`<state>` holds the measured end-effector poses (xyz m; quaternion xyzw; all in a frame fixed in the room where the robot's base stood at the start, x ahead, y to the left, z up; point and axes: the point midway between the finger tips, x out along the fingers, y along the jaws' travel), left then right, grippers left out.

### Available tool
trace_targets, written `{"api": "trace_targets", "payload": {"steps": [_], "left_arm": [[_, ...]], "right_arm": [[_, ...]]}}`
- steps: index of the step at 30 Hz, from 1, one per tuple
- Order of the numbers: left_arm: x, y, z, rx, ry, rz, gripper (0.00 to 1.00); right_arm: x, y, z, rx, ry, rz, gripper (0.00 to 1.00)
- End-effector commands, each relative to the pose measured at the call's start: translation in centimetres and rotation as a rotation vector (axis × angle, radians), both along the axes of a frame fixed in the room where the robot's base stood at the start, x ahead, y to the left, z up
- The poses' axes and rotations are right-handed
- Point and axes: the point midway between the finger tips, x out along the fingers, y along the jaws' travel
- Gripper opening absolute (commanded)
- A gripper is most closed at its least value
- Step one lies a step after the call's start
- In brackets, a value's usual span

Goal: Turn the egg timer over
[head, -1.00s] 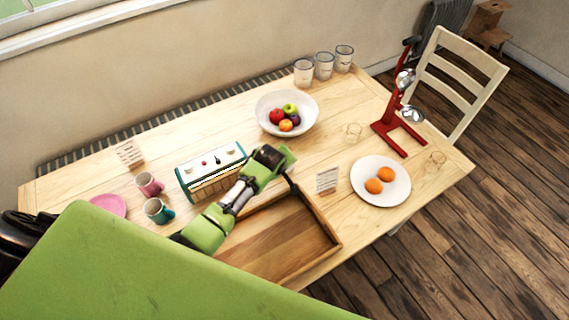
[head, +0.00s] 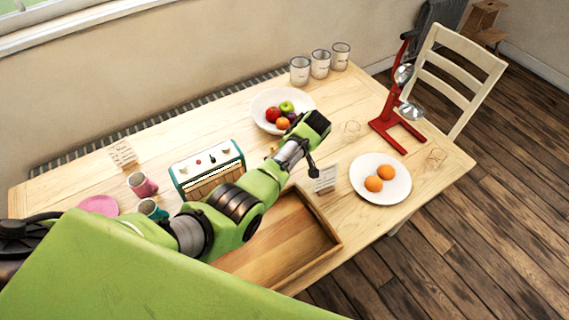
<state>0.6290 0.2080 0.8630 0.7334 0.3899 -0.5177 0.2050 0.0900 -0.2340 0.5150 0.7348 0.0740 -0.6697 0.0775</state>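I cannot pick out an egg timer for certain in the head view. A red stand (head: 396,130) with two silvery rounded parts (head: 408,94) stands at the right end of the table; it looks more like a juice press. My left arm reaches in from the left over the wooden tray. Its dark end (head: 314,124) is above the table near the fruit bowl, with a small dark part hanging by the small card. The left fingers cannot be made out. My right gripper is out of view.
A fruit bowl (head: 264,99), a plate with two oranges (head: 366,194), a teal-and-white box-shaped appliance (head: 196,169), mugs (head: 141,186), a pink plate (head: 97,205) and a wooden tray (head: 270,253) occupy the table (head: 240,112). Cups (head: 320,64) stand at the back.

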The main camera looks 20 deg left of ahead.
Motion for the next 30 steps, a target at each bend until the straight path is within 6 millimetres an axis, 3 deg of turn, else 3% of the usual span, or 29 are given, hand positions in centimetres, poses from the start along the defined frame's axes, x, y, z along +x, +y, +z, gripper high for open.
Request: {"api": "trace_targets", "payload": {"steps": [14,15,17,30], "left_arm": [[0.13,0.09,0.10,0.014,0.011,-0.001,0.00],[0.13,0.09,0.09,0.014,0.011,-0.001,0.22],[0.13,0.07,0.10,0.014,0.011,-0.001,0.34],[0.05,-0.21,0.48,0.011,0.011,-0.001,0.34]], "right_arm": [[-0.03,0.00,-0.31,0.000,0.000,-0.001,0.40],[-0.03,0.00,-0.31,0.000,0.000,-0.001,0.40],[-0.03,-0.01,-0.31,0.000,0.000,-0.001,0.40],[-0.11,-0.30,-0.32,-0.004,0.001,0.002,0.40]]}}
